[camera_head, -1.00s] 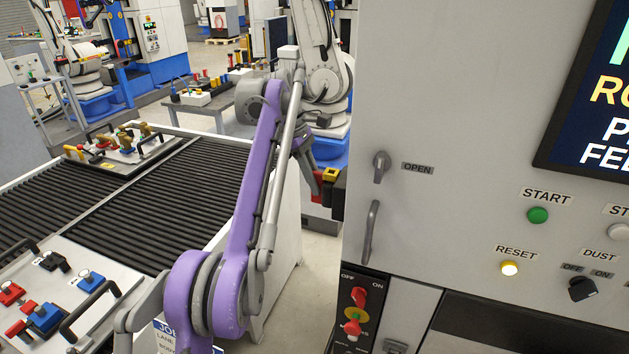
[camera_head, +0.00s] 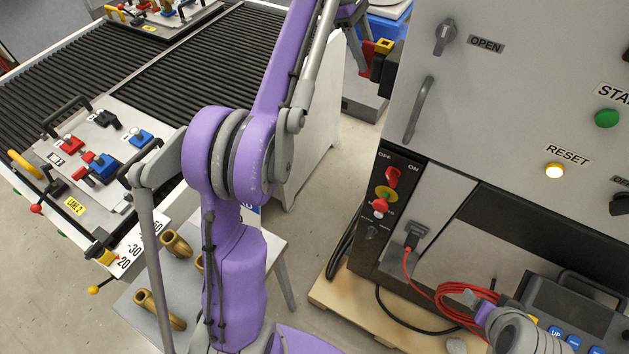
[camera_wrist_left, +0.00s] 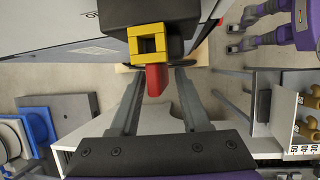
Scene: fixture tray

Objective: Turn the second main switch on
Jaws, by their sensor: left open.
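A main switch, with a yellow square plate (camera_head: 384,46) and a red handle (camera_head: 367,52), is on a black box on the side of the grey cabinet. In the left wrist view the yellow plate (camera_wrist_left: 146,42) is close ahead, with its red handle (camera_wrist_left: 154,80) between my left gripper's fingers (camera_wrist_left: 159,75). The fingers are apart, with a visible gap on each side of the handle. In the head view my left gripper (camera_head: 352,22) is at the top edge, partly cut off.
A conveyor (camera_head: 190,75) with a fixture tray (camera_head: 125,165) is on the left. Bare floor (camera_head: 325,190) lies between.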

